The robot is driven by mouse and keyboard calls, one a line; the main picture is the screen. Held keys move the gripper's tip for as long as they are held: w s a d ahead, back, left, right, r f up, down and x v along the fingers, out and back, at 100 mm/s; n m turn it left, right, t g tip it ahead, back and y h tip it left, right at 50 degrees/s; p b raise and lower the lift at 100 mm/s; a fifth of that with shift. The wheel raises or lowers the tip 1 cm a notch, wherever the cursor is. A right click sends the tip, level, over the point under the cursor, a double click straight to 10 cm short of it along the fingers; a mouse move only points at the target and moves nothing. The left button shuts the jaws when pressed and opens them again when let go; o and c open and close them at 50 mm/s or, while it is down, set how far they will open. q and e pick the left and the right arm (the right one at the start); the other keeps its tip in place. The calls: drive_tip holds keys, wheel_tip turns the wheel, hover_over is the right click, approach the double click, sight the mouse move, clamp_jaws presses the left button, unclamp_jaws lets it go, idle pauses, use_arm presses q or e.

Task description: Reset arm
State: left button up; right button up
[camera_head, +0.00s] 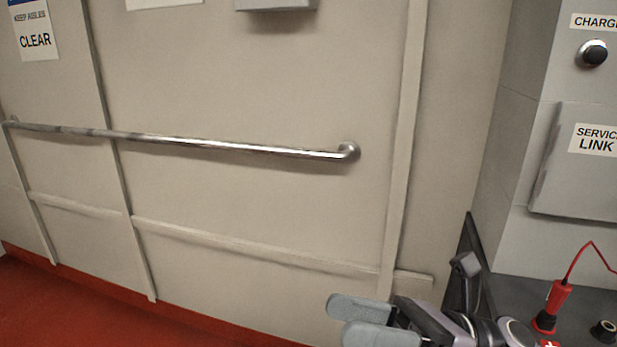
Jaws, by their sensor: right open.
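My right gripper (350,318) shows at the bottom, right of the middle, with its arm coming in from the lower right. Its two grey finger pads point left and stand a little apart, with nothing between them. It is in front of the lower part of the beige wall. My left gripper and left arm are not in view.
A metal handrail (220,144) runs along the beige wall (260,80). At right, a grey cabinet (530,60) has a black knob (592,53) and a service link door (585,170). Below, a red plug (557,297) with a red cable stands beside a black socket (605,331). The red floor (60,310) is clear at lower left.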

drive_tip(key=w+d+f+m+t+h+p, duration=0.15)
drive_tip(key=d+f+m+t+h, duration=0.3)
drive_tip(key=m, duration=0.75)
drive_tip(key=w+d+f+m+t+h, duration=0.2)
drive_tip(key=w+f+m+t+h, duration=0.15)
drive_tip(key=f+m+t, duration=0.55)
drive_tip(key=w+d+f+m+t+h+p, duration=0.1)
drive_tip(key=d+f+m+t+h, duration=0.3)
drive_tip(key=m, duration=1)
drive_tip(key=s+d+f+m+g+h, duration=0.2)
drive_tip(key=s+f+m+g+h, duration=0.1)
drive_tip(key=s+f+m, duration=0.3)
drive_tip(key=s+d+f+m+g+h+p, duration=0.1)
drive_tip(key=s+d+f+m+g+h, duration=0.1)
drive_tip(key=s+f+m, duration=0.4)
wheel_tip(320, 180, down, 4)
drive_tip(key=g+h, duration=0.1)
drive_tip(key=h, duration=0.1)
drive_tip(key=shift+s+d+g+h, duration=0.2)
drive_tip(key=shift+s+g+h, duration=0.1)
drive_tip(key=shift+s+g, duration=0.1)
drive_tip(key=shift+c, duration=1.4)
